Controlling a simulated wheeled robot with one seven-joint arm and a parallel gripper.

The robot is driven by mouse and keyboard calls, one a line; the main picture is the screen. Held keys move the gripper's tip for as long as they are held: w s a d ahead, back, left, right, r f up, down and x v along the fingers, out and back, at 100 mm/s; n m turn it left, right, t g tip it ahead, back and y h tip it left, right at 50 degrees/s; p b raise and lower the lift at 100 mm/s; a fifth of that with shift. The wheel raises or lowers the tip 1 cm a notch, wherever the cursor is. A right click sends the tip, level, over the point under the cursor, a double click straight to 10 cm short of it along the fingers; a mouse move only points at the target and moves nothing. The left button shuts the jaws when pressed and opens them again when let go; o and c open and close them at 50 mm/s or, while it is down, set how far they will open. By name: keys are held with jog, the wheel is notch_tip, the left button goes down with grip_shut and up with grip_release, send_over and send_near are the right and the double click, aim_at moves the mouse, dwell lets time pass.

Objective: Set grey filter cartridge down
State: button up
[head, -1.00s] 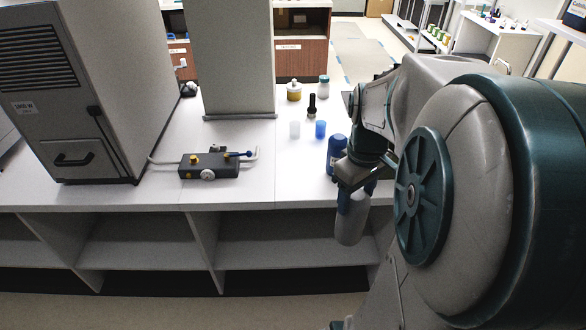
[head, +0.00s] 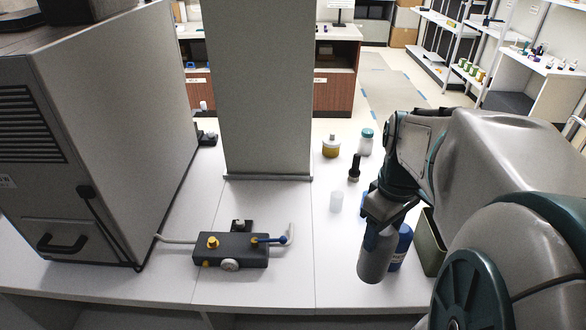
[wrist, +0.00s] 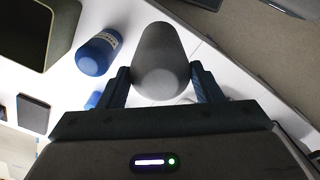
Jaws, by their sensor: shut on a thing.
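The grey filter cartridge (head: 374,258) is a smooth, plain cylinder. It hangs slightly tilted below my gripper (head: 386,212) in the head view, in front of the white counter top (head: 290,270). In the wrist view the cartridge (wrist: 160,58) sits between the two dark blue fingers of my gripper (wrist: 160,75), which is shut on it. Whether its base touches the counter is not clear, but it looks raised. A blue bottle (head: 402,246) stands close beside it, partly hidden; the wrist view shows this bottle (wrist: 97,53) apart from the cartridge.
An olive bin (head: 428,248) stands right of the bottle. A black valve block (head: 230,248) lies to the left. A translucent cup (head: 336,201), a black-topped bottle (head: 354,168) and two jars stand behind. A grey column (head: 255,90) rises at the back. Counter between block and cartridge is clear.

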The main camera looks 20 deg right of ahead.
jog(key=shift+w, duration=0.4)
jog(key=w+f+p, duration=0.1)
jog(key=w+f, duration=1)
jog(key=shift+a, duration=0.4)
jog(key=shift+f, duration=0.2)
jog(key=o, duration=1.1)
jog(key=shift+r, duration=0.1)
jog(key=shift+o, duration=0.2)
